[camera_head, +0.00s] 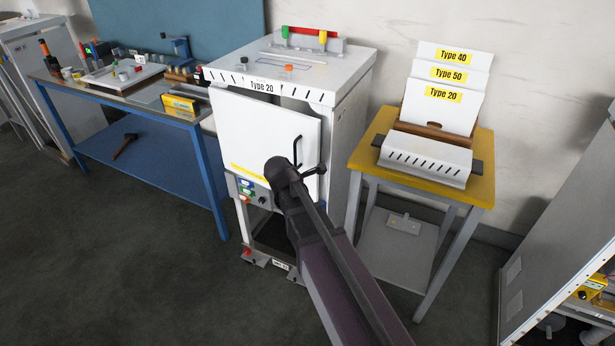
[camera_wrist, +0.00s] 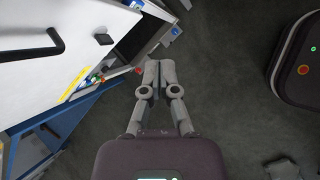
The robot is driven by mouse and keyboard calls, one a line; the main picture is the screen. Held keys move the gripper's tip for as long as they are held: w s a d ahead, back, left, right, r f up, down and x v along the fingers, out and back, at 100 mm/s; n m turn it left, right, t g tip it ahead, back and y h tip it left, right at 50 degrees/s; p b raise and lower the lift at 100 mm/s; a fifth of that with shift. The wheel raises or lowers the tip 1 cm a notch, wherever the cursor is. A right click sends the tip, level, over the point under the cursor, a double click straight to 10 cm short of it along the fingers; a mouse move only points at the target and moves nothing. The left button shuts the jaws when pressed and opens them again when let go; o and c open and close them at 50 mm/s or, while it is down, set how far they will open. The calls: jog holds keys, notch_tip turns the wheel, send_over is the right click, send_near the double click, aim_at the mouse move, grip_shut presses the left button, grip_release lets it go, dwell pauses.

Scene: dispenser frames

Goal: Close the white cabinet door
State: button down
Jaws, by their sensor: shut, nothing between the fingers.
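The white cabinet (camera_head: 350,120) marked "Type 20" stands in the middle of the head view. Its white door (camera_head: 262,132) appears slightly ajar, with a dark gap along the top toward the right. A black handle (camera_head: 297,150) is on the door's right side. In the wrist view the door (camera_wrist: 60,75) fills the upper left, with its black handle (camera_wrist: 35,45). My gripper (camera_wrist: 159,64) is shut and empty, beside the cabinet's lower front and apart from the handle. In the head view my arm hides the fingers and part of the cabinet front.
A blue workbench (camera_head: 150,180) with tools stands left of the cabinet. A yellow-topped table (camera_head: 372,150) with white labelled panels (camera_head: 440,105) stands close on the right. A grey cabinet (camera_head: 560,190) is at the far right. The floor in front is clear.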

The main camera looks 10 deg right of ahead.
aim_at(311, 176)
jog(key=w+a+r+n+t+h, duration=0.1)
jog(key=w+a+n, duration=0.3)
jog(key=n, duration=0.4)
jog(key=shift+w+r+t, duration=0.55)
jog(key=shift+w+t, duration=0.05)
jog(key=shift+w, duration=0.3)
jog(key=shift+f+b, duration=0.15)
jog(key=shift+b, duration=0.15)
jog(key=shift+w+d+r+b+x, duration=0.3)
jog(key=shift+b+x, duration=0.8)
jog(key=shift+x, duration=1)
jog(key=shift+w+d+r+b+x, duration=0.2)
jog(key=shift+r+b+x, duration=0.2)
jog(key=shift+b+x, duration=1.25)
jog(key=shift+w+d+r+b+x, duration=0.35)
jog(key=shift+b+x, duration=0.25)
jog(key=shift+x, duration=1.95)
